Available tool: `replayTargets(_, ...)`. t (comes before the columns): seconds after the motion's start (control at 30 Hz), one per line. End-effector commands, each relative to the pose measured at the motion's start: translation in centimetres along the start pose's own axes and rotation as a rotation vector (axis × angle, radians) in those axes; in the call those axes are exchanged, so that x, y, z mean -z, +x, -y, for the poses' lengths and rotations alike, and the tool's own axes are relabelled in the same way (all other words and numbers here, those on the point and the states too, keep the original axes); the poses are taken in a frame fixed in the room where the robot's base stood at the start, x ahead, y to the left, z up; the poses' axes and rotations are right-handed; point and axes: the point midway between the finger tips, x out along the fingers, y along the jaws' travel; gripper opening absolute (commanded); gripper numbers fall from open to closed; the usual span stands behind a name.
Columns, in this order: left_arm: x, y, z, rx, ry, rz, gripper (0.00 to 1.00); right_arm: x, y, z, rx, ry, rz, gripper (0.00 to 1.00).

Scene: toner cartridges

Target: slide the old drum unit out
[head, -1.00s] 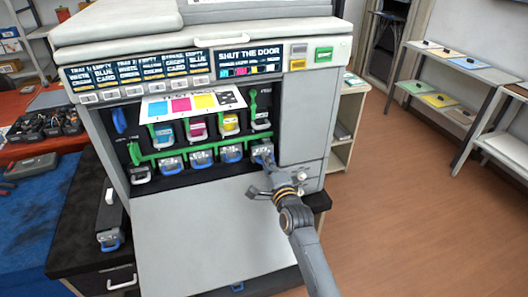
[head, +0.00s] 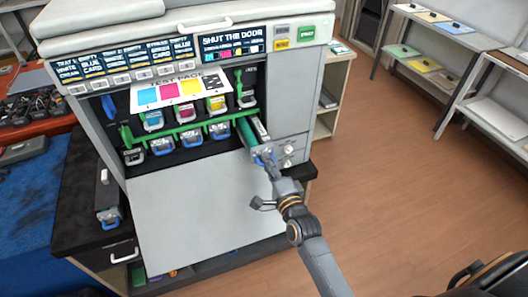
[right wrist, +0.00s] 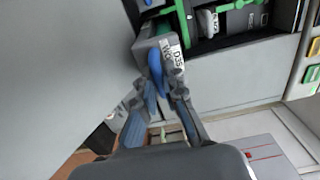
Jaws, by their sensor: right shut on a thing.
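The old drum unit (head: 262,143) is at the right end of the lower row in the open printer (head: 200,219). It sticks partly out of its slot, and its green roller shows behind the grey front. My right gripper (head: 267,161) is shut on its blue handle. In the right wrist view the drum unit (right wrist: 172,47) has a white label, and the fingers of my right gripper (right wrist: 161,82) close around the blue handle. The unit's rear end is hidden inside the printer. My left gripper is not in view.
Other drum units (head: 191,139) stay in the lower row, with toner cartridges (head: 184,112) above. The printer's lowered front panel spreads below. Another grey unit with a blue handle (head: 107,204) lies on the black top at left. Open floor (head: 390,190) is at right.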

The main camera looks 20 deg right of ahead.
Motion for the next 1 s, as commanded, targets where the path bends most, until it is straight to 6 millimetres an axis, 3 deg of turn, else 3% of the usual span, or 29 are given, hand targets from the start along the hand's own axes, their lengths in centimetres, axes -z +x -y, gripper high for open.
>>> replayTargets(0.3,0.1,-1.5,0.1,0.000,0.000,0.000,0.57,0.0,-3.7,0.1,-0.003,-0.001,0.001,0.00)
replayTargets(0.5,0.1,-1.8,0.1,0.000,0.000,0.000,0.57,0.0,-4.9,0.1,-0.001,-0.001,0.001,0.00)
replayTargets(0.53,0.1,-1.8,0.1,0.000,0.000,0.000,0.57,0.0,-4.9,0.0,0.000,-0.001,0.001,0.14)
replayTargets(0.63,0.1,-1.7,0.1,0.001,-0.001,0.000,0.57,0.0,-4.8,0.0,0.000,-0.001,0.000,0.34)
replayTargets(0.87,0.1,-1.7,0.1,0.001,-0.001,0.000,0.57,0.0,-4.8,0.0,0.001,0.000,0.000,0.36)
replayTargets(0.97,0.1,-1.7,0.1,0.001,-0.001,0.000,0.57,0.0,-4.9,-0.3,-0.007,0.000,0.001,0.56)
replayTargets(1.0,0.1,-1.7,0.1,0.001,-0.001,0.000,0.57,0.0,-4.9,-0.2,-0.006,0.000,0.001,0.57)
